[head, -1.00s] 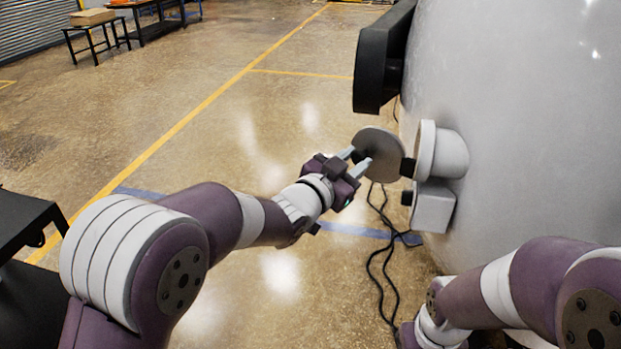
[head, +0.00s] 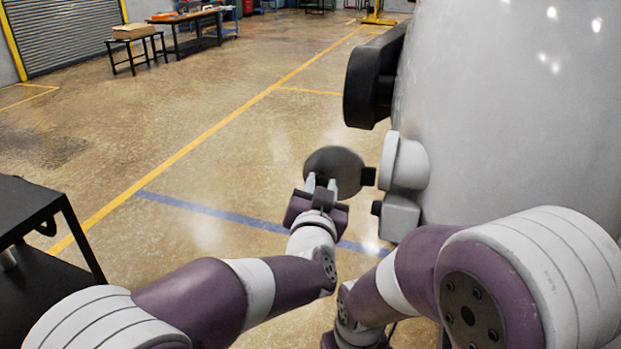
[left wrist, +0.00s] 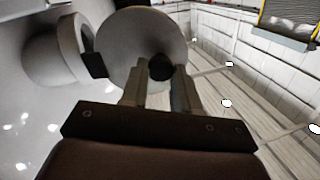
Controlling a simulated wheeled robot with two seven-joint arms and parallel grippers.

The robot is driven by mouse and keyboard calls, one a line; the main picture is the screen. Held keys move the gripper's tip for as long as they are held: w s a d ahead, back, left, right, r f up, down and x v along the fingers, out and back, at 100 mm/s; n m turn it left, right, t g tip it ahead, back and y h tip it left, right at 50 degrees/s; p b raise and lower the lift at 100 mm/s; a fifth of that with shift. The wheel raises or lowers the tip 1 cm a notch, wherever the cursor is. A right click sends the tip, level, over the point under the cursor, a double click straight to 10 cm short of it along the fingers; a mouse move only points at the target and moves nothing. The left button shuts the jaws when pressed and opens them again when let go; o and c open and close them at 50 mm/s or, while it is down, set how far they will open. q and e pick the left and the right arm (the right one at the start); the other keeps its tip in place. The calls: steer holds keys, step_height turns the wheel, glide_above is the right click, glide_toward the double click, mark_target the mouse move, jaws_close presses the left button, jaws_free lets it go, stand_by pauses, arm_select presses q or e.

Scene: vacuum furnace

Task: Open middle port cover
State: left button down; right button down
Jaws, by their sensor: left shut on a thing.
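The middle port cover (head: 340,165) is a round grey disc, swung out from the port (head: 405,162) on the grey furnace wall and joined to it by a dark hinge. My left gripper (head: 321,182) is at the disc and shut on its small dark knob. In the left wrist view the cover (left wrist: 143,38) stands out from the round port (left wrist: 55,50), and the dark knob (left wrist: 161,67) is between the fingers. My right arm is at the lower right of the head view; its gripper cannot be made out.
The furnace (head: 510,110) fills the right side. A large black round fitting (head: 370,80) juts out above the port and a grey box (head: 399,217) sits below it. A black table (head: 30,205) stands at the left. The floor between is clear.

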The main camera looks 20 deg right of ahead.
arm_select(q)
steer(key=shift+s+r, duration=0.1)
steer(key=shift+r, duration=0.05)
arm_select(e)
steer(key=shift+r, duration=0.25)
